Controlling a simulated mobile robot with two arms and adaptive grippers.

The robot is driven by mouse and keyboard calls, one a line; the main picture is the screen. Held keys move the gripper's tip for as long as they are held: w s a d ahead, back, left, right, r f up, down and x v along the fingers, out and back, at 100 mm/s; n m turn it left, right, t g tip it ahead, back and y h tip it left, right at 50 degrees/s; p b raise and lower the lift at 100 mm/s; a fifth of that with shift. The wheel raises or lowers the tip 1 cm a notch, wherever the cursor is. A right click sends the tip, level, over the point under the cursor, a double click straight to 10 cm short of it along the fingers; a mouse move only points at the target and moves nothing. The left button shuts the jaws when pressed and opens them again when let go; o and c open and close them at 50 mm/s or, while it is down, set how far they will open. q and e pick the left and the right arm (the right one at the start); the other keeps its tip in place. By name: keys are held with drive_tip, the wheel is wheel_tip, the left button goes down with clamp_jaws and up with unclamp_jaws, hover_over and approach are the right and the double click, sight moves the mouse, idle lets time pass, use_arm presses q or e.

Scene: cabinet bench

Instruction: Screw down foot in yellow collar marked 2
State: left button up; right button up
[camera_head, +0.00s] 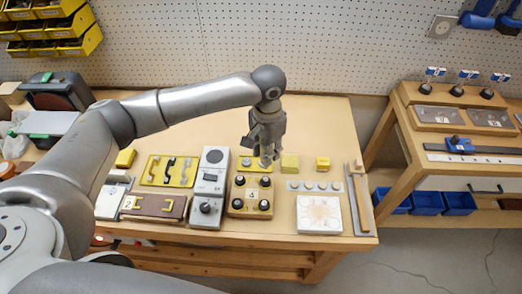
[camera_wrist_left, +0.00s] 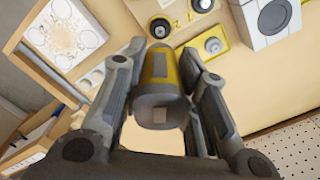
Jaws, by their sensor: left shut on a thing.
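My left gripper (camera_head: 267,158) points down above the back of the bench. In the left wrist view its fingers (camera_wrist_left: 160,105) are shut on a grey and yellow cylindrical piece (camera_wrist_left: 158,98). In the head view the gripper hides most of this piece. A wooden block (camera_head: 236,209) with several dark round feet (camera_head: 264,205) stands just in front of the gripper. A dark foot also shows in the left wrist view (camera_wrist_left: 160,28). Collar colours and the mark 2 are too small to read on this block. My right gripper is out of view.
A grey device (camera_head: 209,185) with a dial stands left of the block. A yellow plate (camera_wrist_left: 228,42) lies behind it. Yellow blocks (camera_head: 290,162) and a white patterned plate (camera_head: 320,214) lie to the right. A brown box (camera_head: 150,206) bears a 2. Bare wood is free at the back right.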

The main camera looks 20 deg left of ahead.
use_arm(q)
drive_tip(key=shift+s+f+b, duration=0.1)
drive_tip(key=shift+f+b, duration=0.55)
drive_tip(key=shift+b, duration=0.2)
wheel_tip(320, 180, down, 3)
drive_tip(key=b, duration=0.3)
drive_tip(key=shift+r+b, duration=0.2)
drive_tip(key=shift+b, duration=0.2)
drive_tip(key=shift+f+p, duration=0.25)
drive_tip(key=shift+p, duration=0.1)
drive_tip(key=shift+f, duration=0.25)
drive_tip(key=shift+p, duration=1.35)
drive_tip(key=shift+f, duration=0.4)
idle(0.5)
drive_tip(key=shift+f+p, duration=0.15)
drive_tip(key=shift+p, duration=1.6)
idle(1.7)
